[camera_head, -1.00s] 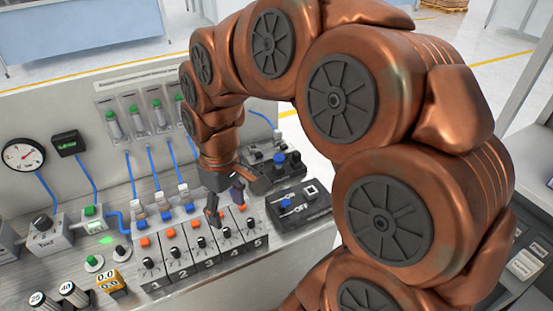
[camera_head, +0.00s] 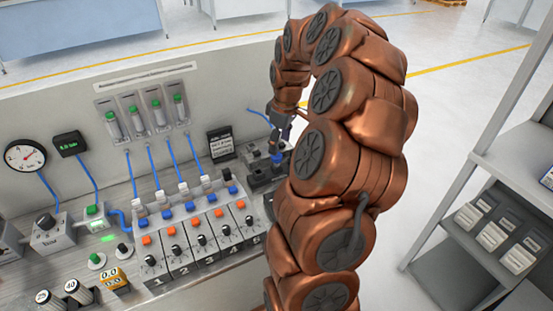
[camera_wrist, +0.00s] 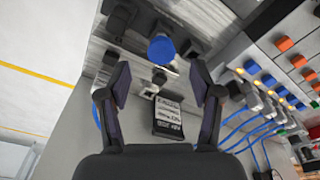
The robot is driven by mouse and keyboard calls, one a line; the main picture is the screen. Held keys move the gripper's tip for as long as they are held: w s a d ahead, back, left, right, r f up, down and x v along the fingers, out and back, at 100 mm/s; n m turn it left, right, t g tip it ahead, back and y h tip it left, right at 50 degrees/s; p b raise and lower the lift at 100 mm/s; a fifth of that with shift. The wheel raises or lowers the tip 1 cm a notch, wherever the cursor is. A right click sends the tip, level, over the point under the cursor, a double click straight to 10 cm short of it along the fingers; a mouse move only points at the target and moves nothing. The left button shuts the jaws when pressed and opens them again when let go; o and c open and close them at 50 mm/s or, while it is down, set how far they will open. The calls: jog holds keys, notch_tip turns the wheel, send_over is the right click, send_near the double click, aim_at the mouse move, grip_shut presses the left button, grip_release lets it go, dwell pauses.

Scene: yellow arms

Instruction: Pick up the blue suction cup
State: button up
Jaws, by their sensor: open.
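The blue suction cup (camera_wrist: 161,50) shows in the wrist view as a round blue disc near the top middle, ahead of and between my open fingers. In the head view the blue suction cup (camera_head: 277,158) is a small blue spot at the right end of the bench, on or over a dark block. My gripper (camera_head: 281,126) is above that end of the bench, partly hidden by my arm. In the wrist view my gripper (camera_wrist: 163,88) has its two dark fingers spread wide with nothing between them touching. The cup's base is hidden.
A valve panel (camera_head: 205,238) with numbered black knobs, orange and blue buttons stands left of my gripper. Blue hoses run up to a back wall. A black label card (camera_wrist: 168,117) is on the wall near the fingers. A grey shelf (camera_head: 470,235) stands at the right.

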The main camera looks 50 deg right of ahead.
aim_at(277, 156)
jog(key=shift+w+a+f+p, duration=0.15)
jog(key=shift+f+p, duration=0.55)
jog(key=shift+f, duration=0.9)
jog(key=shift+w+a+f+p, duration=0.1)
jog(key=shift+w+f+p, duration=0.15)
jog(key=shift+f+p, duration=0.85)
jog(key=shift+f+b, duration=0.4)
jog(key=shift+b, duration=0.05)
jog(key=c, duration=1)
